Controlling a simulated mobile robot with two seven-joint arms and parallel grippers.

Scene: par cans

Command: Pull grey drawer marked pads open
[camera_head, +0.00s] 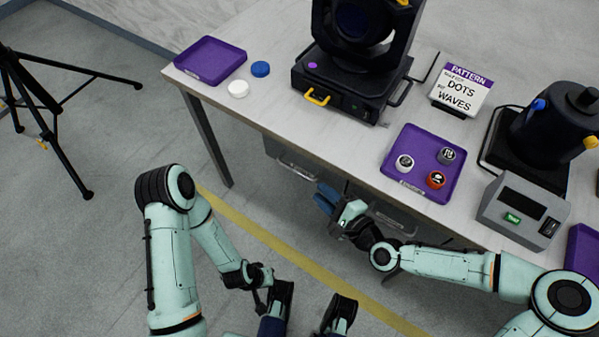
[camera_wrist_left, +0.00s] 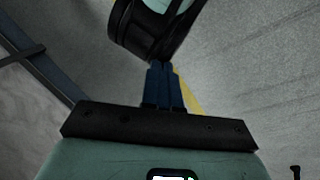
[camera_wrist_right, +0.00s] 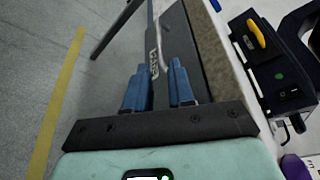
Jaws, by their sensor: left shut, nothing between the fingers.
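Two grey drawer fronts sit under the table edge in the head view, a left one (camera_head: 297,168) and a right one (camera_head: 395,222), partly behind my right arm. My right gripper (camera_head: 328,197) is near the right end of the left drawer. In the right wrist view its blue fingers (camera_wrist_right: 157,88) are apart, with a pale handle and a small sideways label (camera_wrist_right: 153,62) just beyond and between them. The lettering is too small to read surely as pads. Contact with the handle cannot be told. My left gripper (camera_wrist_left: 163,72) is shut and empty, low over the floor.
On the table (camera_head: 290,125) stand a purple tray (camera_head: 211,62), a stage light (camera_head: 345,85), a tray with several small cans (camera_head: 440,190), a pattern sign (camera_head: 462,90) and a grey box (camera_head: 522,212). A tripod (camera_head: 45,125) stands left. The floor before the drawers has a yellow line.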

